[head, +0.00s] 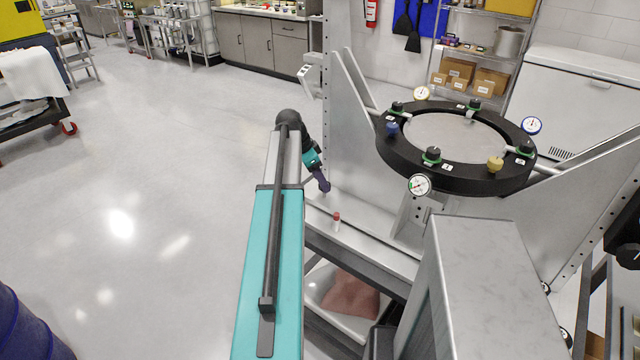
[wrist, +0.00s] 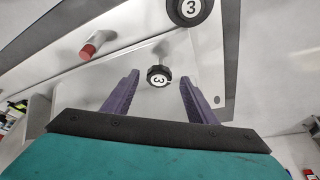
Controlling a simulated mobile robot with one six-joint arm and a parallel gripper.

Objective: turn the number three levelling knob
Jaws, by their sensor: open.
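My gripper (head: 324,185) hangs left of the black ring fixture (head: 455,178), above the metal base, in the head view. In the wrist view my gripper (wrist: 159,79) is open, with its purple fingers apart. A small black knob with a white 3 label (wrist: 158,76) appears between the fingertips, with no contact visible; its distance is unclear. A larger black round part, also marked 3 (wrist: 190,10), is cut off at the top edge. The ring carries several black knobs, including a front one (head: 432,154). Their tags are too small to read, so I cannot match them to the 3.
A blue knob (head: 392,129), a yellow knob (head: 495,164) and dial gauges (head: 419,185) surround the ring. A red-capped peg (head: 336,217) stands on the base and shows in the wrist view (wrist: 92,48). Upright metal plates (head: 350,130) flank the ring. Open floor lies left.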

